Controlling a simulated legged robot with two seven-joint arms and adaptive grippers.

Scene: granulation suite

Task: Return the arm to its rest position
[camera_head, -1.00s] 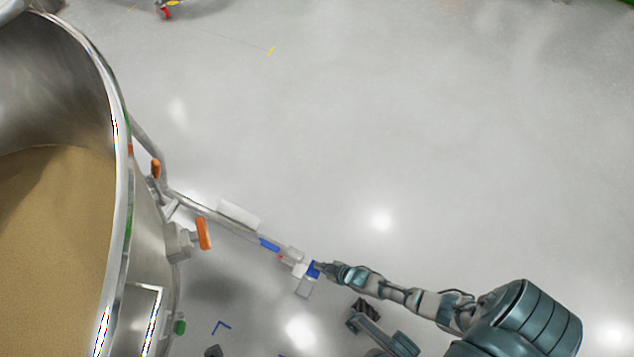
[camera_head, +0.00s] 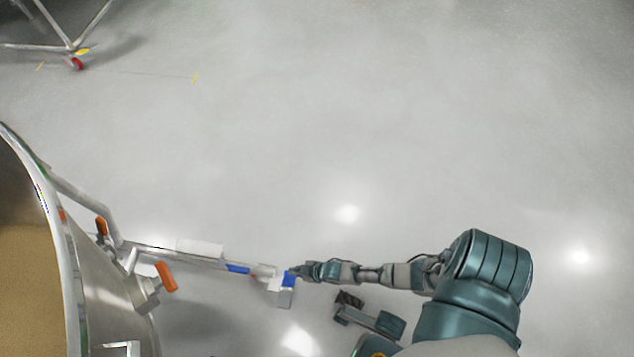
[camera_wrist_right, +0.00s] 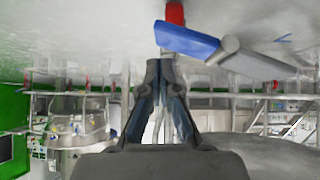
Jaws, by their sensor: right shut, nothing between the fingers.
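My right gripper (camera_head: 298,272) is at the end of my right arm, which reaches in from the right. Its fingers are closed together with nothing between them, as the right wrist view also shows (camera_wrist_right: 159,70). Its tips are close to a blue handle (camera_head: 289,279) at the end of a pipe assembly. In the right wrist view the blue handle (camera_wrist_right: 187,41) lies just beyond the fingertips, beside a red piece (camera_wrist_right: 175,14). I cannot tell whether the tips touch it. My left gripper is not in view.
A steel vessel (camera_head: 108,290) holding tan powder stands at the left. A pipe (camera_head: 200,247) with a second blue part and orange handles (camera_head: 166,277) runs from it. A wheeled frame (camera_head: 75,45) is at the top left. The grey floor above and right of my arm is clear.

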